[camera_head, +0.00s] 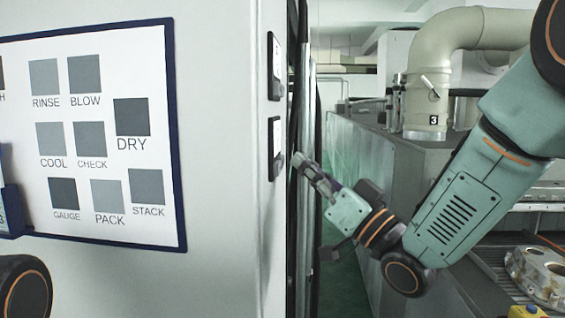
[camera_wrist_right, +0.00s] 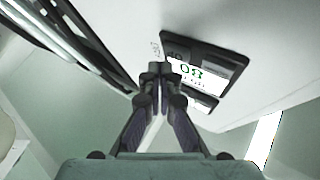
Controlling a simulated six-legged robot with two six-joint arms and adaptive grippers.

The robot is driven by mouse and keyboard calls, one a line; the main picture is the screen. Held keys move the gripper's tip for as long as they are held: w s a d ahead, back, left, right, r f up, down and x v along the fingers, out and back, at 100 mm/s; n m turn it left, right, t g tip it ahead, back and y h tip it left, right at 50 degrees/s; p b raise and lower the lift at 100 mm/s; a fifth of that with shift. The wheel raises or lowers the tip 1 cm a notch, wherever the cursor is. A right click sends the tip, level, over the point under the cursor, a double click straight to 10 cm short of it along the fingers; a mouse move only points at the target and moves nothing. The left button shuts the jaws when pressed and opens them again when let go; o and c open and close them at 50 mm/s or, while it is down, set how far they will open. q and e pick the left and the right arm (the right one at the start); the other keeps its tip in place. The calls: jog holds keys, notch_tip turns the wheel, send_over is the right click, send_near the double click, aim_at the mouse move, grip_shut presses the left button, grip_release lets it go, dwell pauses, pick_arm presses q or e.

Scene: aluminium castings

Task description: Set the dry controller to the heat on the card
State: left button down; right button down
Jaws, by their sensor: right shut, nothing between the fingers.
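Two dark-framed controllers are mounted on the pale cabinet's side face, an upper one (camera_head: 275,66) and a lower one (camera_head: 276,148), seen nearly edge-on. Neither label is readable. My right gripper (camera_head: 299,162) is shut and empty, its tips close to the lower controller. In the right wrist view, the shut fingertips (camera_wrist_right: 156,73) are beside the left edge of a controller (camera_wrist_right: 205,62) with tilted green digits resembling 08. I cannot tell whether they touch it. My left gripper is out of view. No readable heat card shows.
A blue-framed board (camera_head: 100,215) on the cabinet carries grey squares labelled RINSE, BLOW, DRY and others. A blue holder (camera_head: 11,210) is cut off at left. A beige duct marked 3 (camera_head: 425,95) stands behind. A metal casting (camera_head: 540,275) lies at lower right.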

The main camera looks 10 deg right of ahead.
jog(key=shift+w+a, duration=0.15)
jog(key=shift+a, duration=0.6)
dwell(1.0)
jog(key=shift+d, duration=0.85)
jog(key=shift+s, duration=0.2)
jog(key=d, duration=0.2)
jog(key=s+d, duration=0.1)
jog(key=d, duration=0.1)
jog(key=shift+s+d, duration=0.2)
jog(key=shift+d, duration=0.15)
jog(key=shift+d, duration=0.1)
